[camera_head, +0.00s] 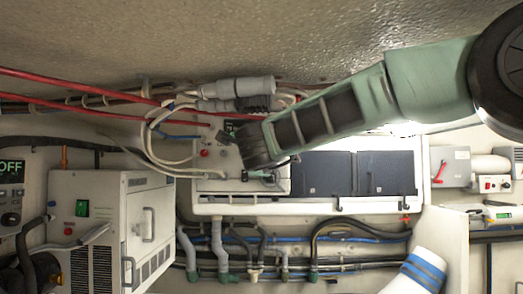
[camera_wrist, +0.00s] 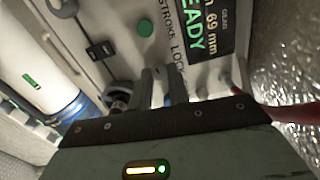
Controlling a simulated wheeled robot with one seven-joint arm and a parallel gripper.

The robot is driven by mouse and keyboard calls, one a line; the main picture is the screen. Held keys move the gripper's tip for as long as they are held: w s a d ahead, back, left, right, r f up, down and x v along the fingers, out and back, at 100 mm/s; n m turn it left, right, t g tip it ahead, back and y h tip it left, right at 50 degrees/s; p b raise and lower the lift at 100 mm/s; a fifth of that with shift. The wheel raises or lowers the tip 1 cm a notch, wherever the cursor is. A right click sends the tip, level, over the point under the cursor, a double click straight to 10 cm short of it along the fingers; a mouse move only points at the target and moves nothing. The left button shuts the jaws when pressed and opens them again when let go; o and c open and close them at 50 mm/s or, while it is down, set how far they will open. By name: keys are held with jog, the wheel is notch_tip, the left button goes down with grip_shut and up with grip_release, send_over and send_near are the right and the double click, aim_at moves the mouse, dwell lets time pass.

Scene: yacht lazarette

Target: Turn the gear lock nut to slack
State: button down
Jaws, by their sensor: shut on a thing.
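My gripper (camera_wrist: 164,84) has its two dark fingers close together against the white panel (camera_wrist: 90,38), just below the printed words "STROKE LOCK". It is shut on what looks like the gear lock nut, which is mostly hidden between and behind the fingers. A narrow blue sliver shows between them. In the head view my gripper (camera_head: 262,174) is at the lower front of the white control box (camera_head: 214,184), and my arm hides part of the box. The nut's angle cannot be read.
A display (camera_wrist: 205,32) reads "READY" and "69 mm". A green button (camera_wrist: 145,27), a black switch (camera_wrist: 101,49) and a round dark knob (camera_wrist: 119,94) are near the fingers. Cables (camera_head: 165,150) and red lines (camera_head: 110,82) run left of my arm. A white cabinet (camera_head: 95,210) stands left.

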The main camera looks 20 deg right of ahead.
jog(key=shift+f+n, duration=0.1)
jog(key=shift+n, duration=0.2)
jog(key=c, duration=1.3)
grip_release()
jog(key=shift+c, duration=0.2)
jog(key=b+v, duration=0.7)
jog(key=v, duration=1)
jog(key=shift+s, duration=0.2)
jog(key=shift+a, duration=0.1)
